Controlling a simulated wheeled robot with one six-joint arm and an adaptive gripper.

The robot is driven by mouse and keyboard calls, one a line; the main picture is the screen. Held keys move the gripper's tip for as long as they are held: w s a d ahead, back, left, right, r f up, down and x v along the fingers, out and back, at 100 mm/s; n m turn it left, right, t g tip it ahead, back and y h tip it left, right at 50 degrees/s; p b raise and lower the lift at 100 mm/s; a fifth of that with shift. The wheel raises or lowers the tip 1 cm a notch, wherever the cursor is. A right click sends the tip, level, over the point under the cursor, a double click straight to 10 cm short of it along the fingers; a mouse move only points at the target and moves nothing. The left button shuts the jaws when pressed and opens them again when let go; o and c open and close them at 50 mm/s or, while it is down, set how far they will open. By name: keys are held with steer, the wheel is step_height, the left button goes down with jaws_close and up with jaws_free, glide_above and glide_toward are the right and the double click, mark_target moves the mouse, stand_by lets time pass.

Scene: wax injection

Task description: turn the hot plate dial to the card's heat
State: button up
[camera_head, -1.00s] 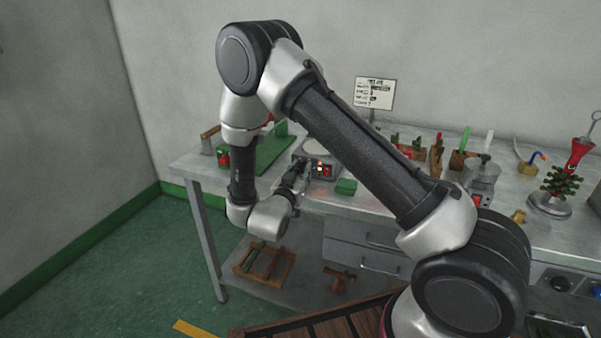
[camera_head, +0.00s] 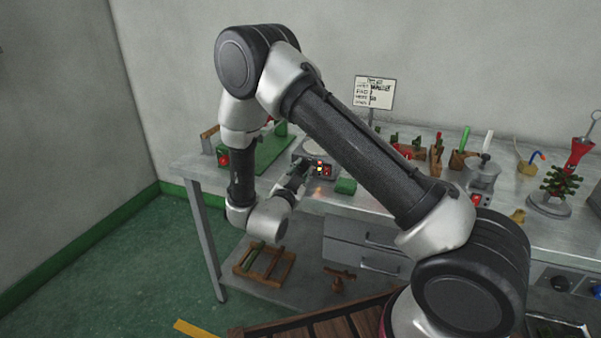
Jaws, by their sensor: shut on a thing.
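The hot plate (camera_head: 328,168) stands near the table's front edge, a grey box with a pale round top and small lit red and yellow marks on its front. My gripper (camera_head: 303,168) is at the left part of its front face, shut on what appears to be the dial. The dial itself is hidden by the fingers, and its setting cannot be read. The card (camera_head: 374,92) stands upright on a post behind the table; its lines of writing are too small to read.
A green block (camera_head: 346,187) lies just right of the hot plate. A green board (camera_head: 272,152) is to the left. A wooden rack (camera_head: 264,264) sits on the lower shelf. A wax tree (camera_head: 561,182) and several tools stand farther right.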

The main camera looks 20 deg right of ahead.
steer(key=o, duration=1)
